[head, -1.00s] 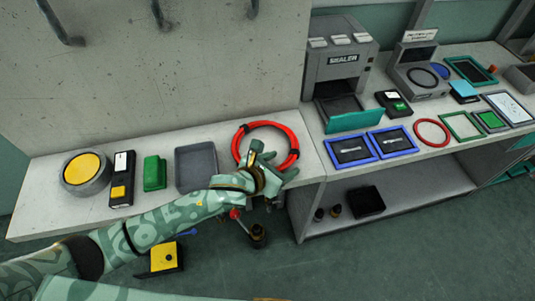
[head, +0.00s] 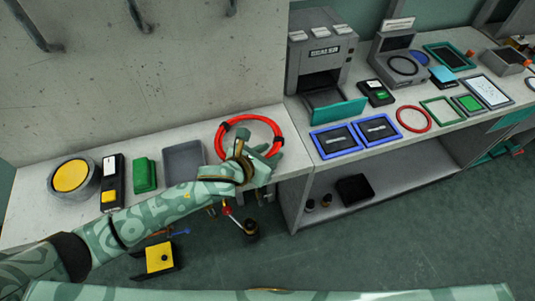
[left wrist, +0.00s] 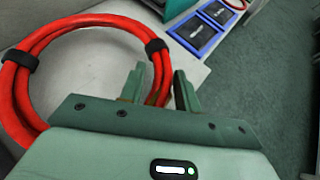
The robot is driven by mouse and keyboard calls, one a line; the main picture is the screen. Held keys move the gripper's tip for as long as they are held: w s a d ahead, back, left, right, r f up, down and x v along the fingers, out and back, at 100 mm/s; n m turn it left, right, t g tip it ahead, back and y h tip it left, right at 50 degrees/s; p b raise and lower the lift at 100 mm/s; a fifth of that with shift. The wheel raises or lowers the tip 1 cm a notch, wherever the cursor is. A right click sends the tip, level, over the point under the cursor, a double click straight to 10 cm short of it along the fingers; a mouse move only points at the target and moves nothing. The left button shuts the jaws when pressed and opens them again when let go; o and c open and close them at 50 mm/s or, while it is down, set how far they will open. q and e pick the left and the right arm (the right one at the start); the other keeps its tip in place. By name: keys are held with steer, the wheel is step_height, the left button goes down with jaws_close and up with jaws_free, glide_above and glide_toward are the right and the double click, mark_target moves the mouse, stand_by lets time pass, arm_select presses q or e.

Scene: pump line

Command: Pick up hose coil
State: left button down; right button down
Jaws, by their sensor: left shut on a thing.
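The hose coil (head: 277,135) is a red ring with black bands, at the right end of the left bench in the head view. In the left wrist view the coil (left wrist: 95,20) fills the upper left, and its right side runs between my two fingers. My left gripper (left wrist: 158,88) is shut on that side of the coil. In the head view my left gripper (head: 268,158) covers the coil's lower right part. Whether the coil touches the bench under the hand is hard to tell. My right gripper is not in view.
A grey tray (head: 168,174), a green block (head: 145,174), a black device (head: 112,190) and a yellow-topped round unit (head: 72,176) stand left of the coil. Two blue-framed panels (head: 345,152) lie on the right bench. A grey wall (head: 150,90) rises behind.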

arm_select(q)
steer(key=s+a+r+p, duration=0.1)
steer(key=s+r+p, duration=0.4)
steer(key=s+r, duration=0.5)
steer(key=s, duration=0.4)
steer(key=shift+r, duration=0.3)
steer(key=shift+w, duration=0.1)
